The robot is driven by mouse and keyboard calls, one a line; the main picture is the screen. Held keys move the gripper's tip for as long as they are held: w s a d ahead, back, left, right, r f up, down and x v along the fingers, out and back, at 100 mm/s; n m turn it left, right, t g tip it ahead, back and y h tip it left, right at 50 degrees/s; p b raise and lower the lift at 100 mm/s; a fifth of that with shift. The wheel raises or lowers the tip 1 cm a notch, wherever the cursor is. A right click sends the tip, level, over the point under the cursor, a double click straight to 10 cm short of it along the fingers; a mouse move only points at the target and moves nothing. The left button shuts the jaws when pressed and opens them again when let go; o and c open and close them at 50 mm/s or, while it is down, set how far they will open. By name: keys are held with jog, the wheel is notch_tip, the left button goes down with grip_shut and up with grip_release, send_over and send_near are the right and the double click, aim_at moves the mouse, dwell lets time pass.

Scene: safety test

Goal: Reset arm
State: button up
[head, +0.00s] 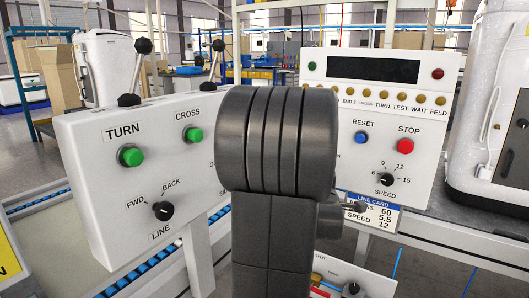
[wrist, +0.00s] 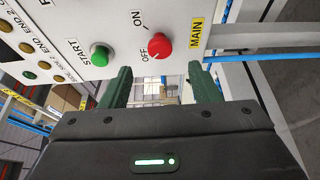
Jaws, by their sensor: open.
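My gripper (wrist: 160,74) shows in the wrist view with its two green fingers apart and nothing between them. The fingertips are just below a white panel (wrist: 130,20) with a green START button (wrist: 100,54) and a red OFF/ON knob (wrist: 160,45). I cannot tell whether they touch the panel. In the head view my dark arm fills the middle and hides part of the panels; the gripper cannot be made out there. The right panel (head: 345,105) carries a blue RESET button (head: 361,139) and a red STOP button (head: 405,146).
A white left panel (head: 90,205) has green TURN (head: 131,155) and CROSS (head: 193,134) buttons, a LINE knob (head: 162,211) and black ball-topped levers. A SPEED knob (head: 386,180) is on the right panel above a line card (head: 371,214). A white machine (head: 490,125) stands at right.

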jog(key=x, duration=0.7)
jog(key=shift+w+b, duration=0.25)
jog(key=shift+b, duration=0.15)
jog(key=p+v, duration=0.2)
jog(key=v, duration=1.2)
jog(key=w+d+f+m+t+h+p, duration=0.1)
jog(key=w+d+m+h+p, duration=0.1)
jog(key=w+m+h, duration=0.6)
jog(key=w+m, duration=0.6)
jog(key=m, duration=0.8)
jog(key=shift+h, duration=0.4)
jog(key=shift+m, duration=0.3)
